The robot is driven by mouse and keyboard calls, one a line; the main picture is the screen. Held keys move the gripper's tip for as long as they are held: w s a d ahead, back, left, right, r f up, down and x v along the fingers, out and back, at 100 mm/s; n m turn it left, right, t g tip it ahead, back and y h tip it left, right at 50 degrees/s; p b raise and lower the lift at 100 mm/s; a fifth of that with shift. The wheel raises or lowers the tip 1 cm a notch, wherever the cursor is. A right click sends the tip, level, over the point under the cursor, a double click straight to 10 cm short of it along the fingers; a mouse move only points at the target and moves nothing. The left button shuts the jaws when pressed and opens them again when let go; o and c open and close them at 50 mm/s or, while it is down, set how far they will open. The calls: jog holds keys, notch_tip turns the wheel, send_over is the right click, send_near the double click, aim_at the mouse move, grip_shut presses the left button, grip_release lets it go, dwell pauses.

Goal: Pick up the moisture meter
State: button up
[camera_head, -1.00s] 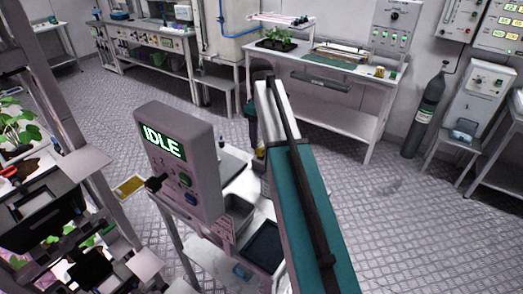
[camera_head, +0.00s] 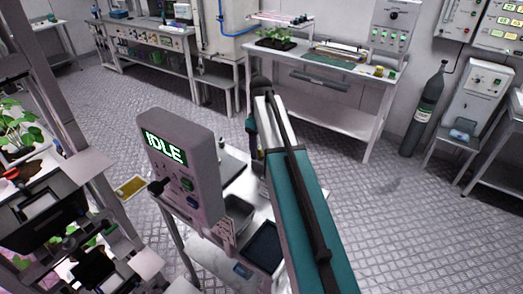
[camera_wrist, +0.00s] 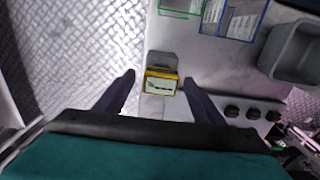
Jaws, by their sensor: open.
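The moisture meter looks to be a small yellow-framed device with a pale display (camera_wrist: 161,86) in the wrist view. It lies on the light bench top near its edge, on or against a grey plate. My gripper (camera_wrist: 159,78) is open, and its two dark fingers show to the left and right of the meter with gaps on both sides. From this view I cannot tell how far above the meter the fingertips are. In the head view my own arm hides most of the gripper and the meter cannot be made out clearly.
A control box reading IDLE (camera_head: 180,165) stands on the bench left of my arm. Grey bins (camera_head: 238,215) sit beside it; one grey bin (camera_wrist: 298,52) and black knobs (camera_wrist: 252,113) lie right in the wrist view. A plant rack (camera_head: 75,160) is at far left. Open floor lies right.

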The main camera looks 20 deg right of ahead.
jog(key=shift+f, duration=0.25)
dwell(0.4)
jog(key=c, duration=1.2)
jog(key=shift+r, duration=0.15)
jog(key=shift+r+b, duration=1.5)
jog(key=shift+r, duration=3.4)
jog(key=shift+f+b, duration=1.35)
jog(key=shift+f, duration=0.05)
